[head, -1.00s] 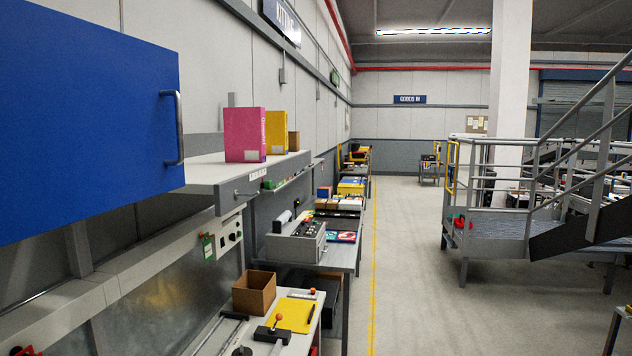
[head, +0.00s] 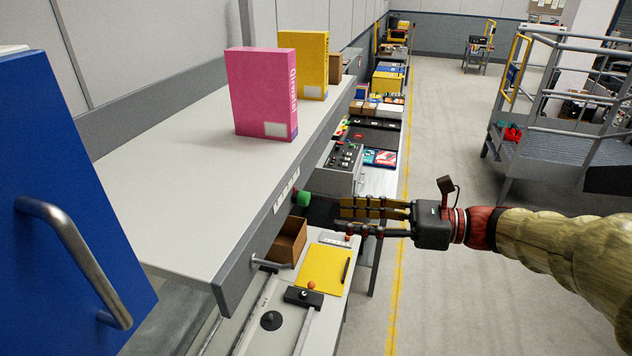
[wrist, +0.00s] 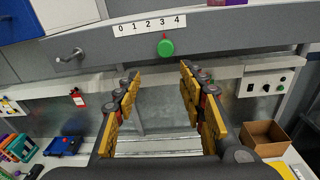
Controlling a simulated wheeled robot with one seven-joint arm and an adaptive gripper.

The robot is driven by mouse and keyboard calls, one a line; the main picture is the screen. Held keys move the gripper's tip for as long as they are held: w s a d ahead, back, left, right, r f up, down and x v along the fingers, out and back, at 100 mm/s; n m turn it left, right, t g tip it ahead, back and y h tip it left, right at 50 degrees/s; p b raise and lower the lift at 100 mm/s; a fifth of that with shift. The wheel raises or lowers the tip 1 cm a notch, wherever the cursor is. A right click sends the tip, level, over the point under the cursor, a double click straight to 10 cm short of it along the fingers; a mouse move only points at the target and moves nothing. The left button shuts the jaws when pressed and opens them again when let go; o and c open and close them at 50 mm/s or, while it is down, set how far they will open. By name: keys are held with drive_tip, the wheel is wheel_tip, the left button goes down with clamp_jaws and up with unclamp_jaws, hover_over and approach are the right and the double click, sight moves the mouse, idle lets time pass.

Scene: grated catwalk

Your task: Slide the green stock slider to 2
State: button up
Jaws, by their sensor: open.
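The green stock slider is a round green knob (wrist: 166,47) on the grey front edge of the shelf, in the upper middle of the wrist view. A small red pointer above it is at 3 on the white number strip (wrist: 149,26), marked 0 to 4. In the head view the green knob (head: 304,198) sits beside the strip (head: 286,190), left of my gripper. My gripper (wrist: 160,71) is open and empty, its two yellow-padded fingers pointing at the shelf edge. The knob appears beyond the fingertips, apart from them. The gripper also shows in the head view (head: 344,216).
The shelf (head: 170,170) carries a pink box (head: 262,95) and a yellow box (head: 304,65). A blue cabinet door (head: 60,190) with a metal handle stands at left. Below are a brown bin (head: 289,243) and a yellow clipboard (head: 324,268).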

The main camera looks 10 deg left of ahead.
sight(309, 198)
drive_tip(key=shift+m+y, duration=0.4)
drive_tip(key=shift+m, duration=0.1)
drive_tip(key=a, duration=0.2)
drive_tip(key=w+a+r+p, duration=0.1)
drive_tip(key=a, duration=0.4)
drive_tip(key=shift+w+a+r, duration=0.3)
drive_tip(key=shift+r, duration=0.05)
drive_tip(key=shift+c, duration=0.8)
clamp_jaws()
